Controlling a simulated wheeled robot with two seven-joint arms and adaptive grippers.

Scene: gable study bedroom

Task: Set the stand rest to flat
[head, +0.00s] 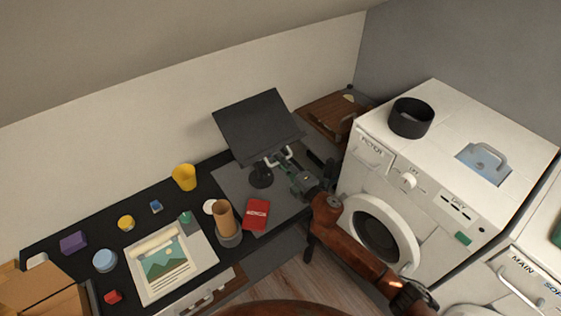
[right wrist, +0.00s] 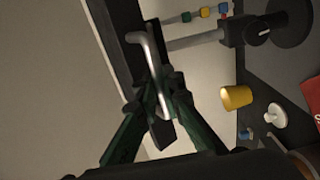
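The stand has a black flat rest (head: 258,127) that is tilted up, on a post with a round black base (head: 261,180). A pale metal handle (head: 286,163) sticks out at the rest's lower edge; it looks like a bent silver bar in the right wrist view (right wrist: 150,52). My right gripper (head: 278,164) is at this handle. In the right wrist view its green fingers (right wrist: 156,88) come together on both sides of the bar and appear closed on it. Small coloured markers (right wrist: 206,12) show beside the stand's arm. My left gripper is out of view.
The black desk holds a yellow cup (head: 184,177), a red box (head: 256,214), a brown cylinder (head: 225,218) and a picture sheet (head: 168,268). A white washing machine (head: 450,165) stands right of my right arm. A sloped ceiling is above.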

